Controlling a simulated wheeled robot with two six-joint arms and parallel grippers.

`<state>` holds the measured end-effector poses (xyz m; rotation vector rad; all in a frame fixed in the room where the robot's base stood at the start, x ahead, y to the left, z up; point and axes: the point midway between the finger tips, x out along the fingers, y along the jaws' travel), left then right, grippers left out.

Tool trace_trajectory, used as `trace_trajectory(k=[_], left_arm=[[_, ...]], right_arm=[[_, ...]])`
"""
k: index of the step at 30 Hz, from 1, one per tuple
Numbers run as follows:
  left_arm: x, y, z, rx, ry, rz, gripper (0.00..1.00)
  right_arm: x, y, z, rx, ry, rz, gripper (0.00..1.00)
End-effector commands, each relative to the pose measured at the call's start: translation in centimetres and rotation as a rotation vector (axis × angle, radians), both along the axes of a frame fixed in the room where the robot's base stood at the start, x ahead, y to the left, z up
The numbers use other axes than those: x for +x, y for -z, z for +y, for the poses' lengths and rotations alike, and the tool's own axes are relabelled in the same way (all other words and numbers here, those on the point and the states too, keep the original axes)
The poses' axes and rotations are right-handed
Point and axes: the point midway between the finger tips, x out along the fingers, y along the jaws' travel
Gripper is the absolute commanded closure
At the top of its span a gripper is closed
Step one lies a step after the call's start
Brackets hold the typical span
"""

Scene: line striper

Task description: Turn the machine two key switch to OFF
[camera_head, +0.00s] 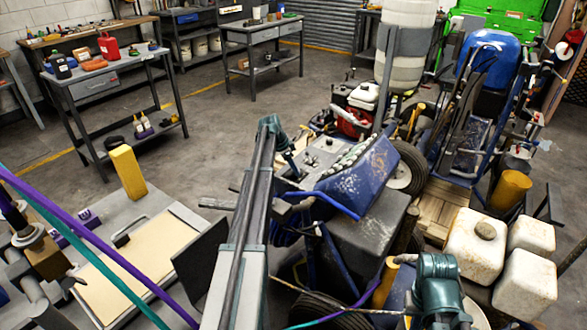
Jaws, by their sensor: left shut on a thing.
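The machine's grey control panel (322,158) is in the middle of the head view, on the line striper behind its blue sloped cover. My left arm rises from the bottom centre and bends down at its teal joint. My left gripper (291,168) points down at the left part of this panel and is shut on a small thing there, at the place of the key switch. The gripper covers the switch, so its setting cannot be read. Small dark knobs (329,142) stand on the panel to the right. My right arm's teal joint shows at lower right; its fingers do not show.
The blue cover (362,178) and a black wheel (409,168) are close right of the panel. White jugs (474,243) and a yellow cylinder (510,190) stand further right. A yellow block (127,172) is at left. Open floor lies behind, before the workbenches (105,85).

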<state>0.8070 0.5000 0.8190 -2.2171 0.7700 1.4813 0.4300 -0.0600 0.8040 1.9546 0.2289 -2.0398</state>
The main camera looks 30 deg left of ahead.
Motion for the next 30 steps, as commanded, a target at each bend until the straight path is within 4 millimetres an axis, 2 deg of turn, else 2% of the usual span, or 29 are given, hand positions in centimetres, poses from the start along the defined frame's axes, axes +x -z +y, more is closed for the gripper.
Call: trace_trajectory(k=[30], left_arm=[[-0.20,0.00,-0.83,0.001,-0.839,0.000,1.00]], right_arm=[[0.00,0.00,0.00,0.000,0.000,0.000,1.00]])
